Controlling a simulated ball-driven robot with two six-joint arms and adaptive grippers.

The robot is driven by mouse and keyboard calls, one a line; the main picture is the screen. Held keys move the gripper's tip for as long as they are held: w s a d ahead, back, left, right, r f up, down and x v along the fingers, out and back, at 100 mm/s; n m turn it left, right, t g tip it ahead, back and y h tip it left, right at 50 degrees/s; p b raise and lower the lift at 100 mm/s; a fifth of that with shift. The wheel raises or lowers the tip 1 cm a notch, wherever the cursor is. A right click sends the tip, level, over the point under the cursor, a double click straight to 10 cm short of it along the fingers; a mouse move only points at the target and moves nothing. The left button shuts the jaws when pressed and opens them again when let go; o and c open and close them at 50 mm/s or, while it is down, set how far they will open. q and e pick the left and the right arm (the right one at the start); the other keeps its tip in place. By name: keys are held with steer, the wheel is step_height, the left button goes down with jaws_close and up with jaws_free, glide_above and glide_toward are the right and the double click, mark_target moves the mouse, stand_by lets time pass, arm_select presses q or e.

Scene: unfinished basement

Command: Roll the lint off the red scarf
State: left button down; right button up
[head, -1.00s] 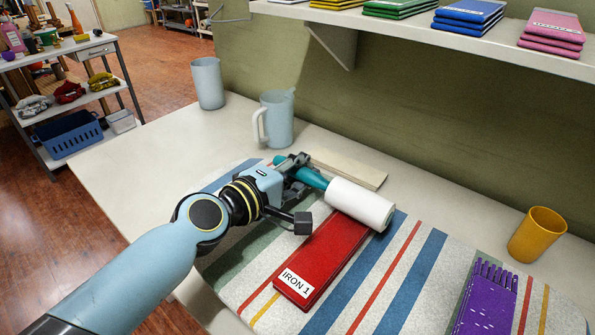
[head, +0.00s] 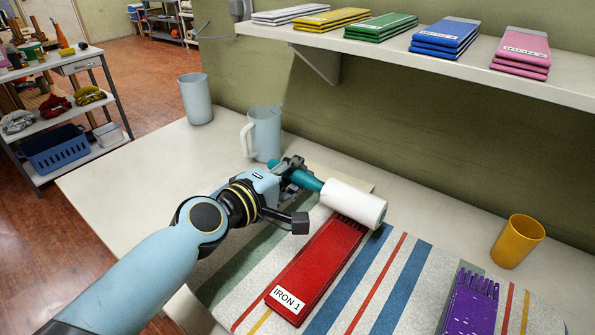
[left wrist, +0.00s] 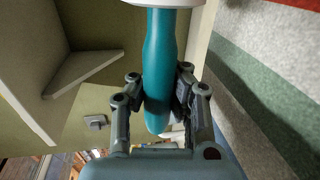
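The red scarf (head: 318,262) lies folded flat on the striped board, with a white label reading "IRON 1" at its near end and fringe at its far end. The lint roller's white head (head: 353,203) is over the scarf's far end; whether it touches the cloth I cannot tell. My left gripper (head: 291,177) is shut on the roller's teal handle, which also shows between the fingers in the left wrist view (left wrist: 158,75). I cannot make out lint on the scarf. My right gripper is not in view.
A purple fringed scarf (head: 470,303) lies on the striped board (head: 400,275) at right. A yellow cup (head: 517,241), a blue-grey pitcher (head: 265,134) and a grey cup (head: 196,99) stand on the table. A shelf (head: 420,58) with folded scarves overhangs the back.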

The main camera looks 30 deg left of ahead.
arm_select(q)
step_height(320, 180, up, 6)
steer(key=p, duration=0.5)
